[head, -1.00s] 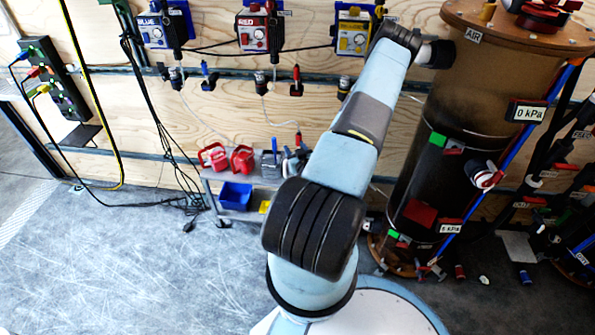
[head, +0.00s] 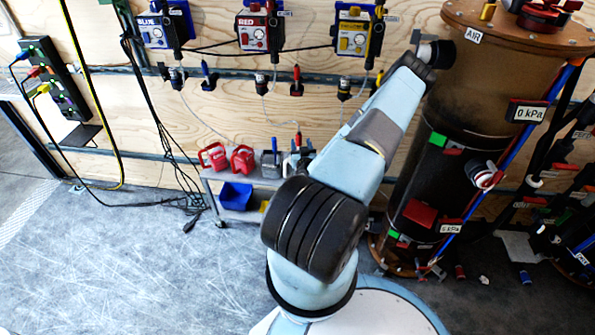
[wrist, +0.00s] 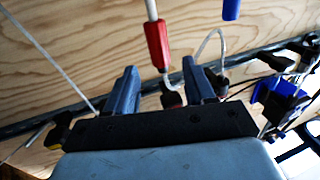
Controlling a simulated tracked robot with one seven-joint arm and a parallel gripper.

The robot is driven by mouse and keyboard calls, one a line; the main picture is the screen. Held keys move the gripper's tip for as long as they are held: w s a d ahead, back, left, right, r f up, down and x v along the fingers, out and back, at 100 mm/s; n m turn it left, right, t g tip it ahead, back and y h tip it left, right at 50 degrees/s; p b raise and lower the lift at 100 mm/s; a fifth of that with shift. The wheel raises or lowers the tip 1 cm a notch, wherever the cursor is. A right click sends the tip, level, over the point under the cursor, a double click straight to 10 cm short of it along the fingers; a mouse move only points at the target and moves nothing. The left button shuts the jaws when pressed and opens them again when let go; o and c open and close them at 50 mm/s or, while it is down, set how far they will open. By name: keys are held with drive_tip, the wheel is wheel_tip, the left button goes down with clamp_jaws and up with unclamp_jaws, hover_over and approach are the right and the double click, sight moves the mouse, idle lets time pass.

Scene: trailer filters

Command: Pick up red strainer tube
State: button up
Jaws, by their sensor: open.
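A red tube (wrist: 157,45) with a white tube at its upper end in the picture shows in the wrist view, ahead of my gripper and between the lines of its fingers. In the head view a small red tube (head: 298,138) hangs low on the wooden wall, above the cart; I take it as the same one. My gripper (wrist: 160,80) is open and empty, with its two blue-grey fingers apart. The red tube appears beyond the fingertips, not held.
A dark rail (head: 225,75) with several fittings crosses the wall below the blue, red (head: 260,28) and yellow boxes. A big brown cylinder (head: 480,90) stands right of my arm. A cart (head: 208,186) with red containers stands below. A blue piece (wrist: 231,9) shows beside the red tube.

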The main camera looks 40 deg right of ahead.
sight(299, 139)
drive_tip(key=shift+x, duration=2.8)
drive_tip(key=shift+f, duration=0.15)
clamp_jaws()
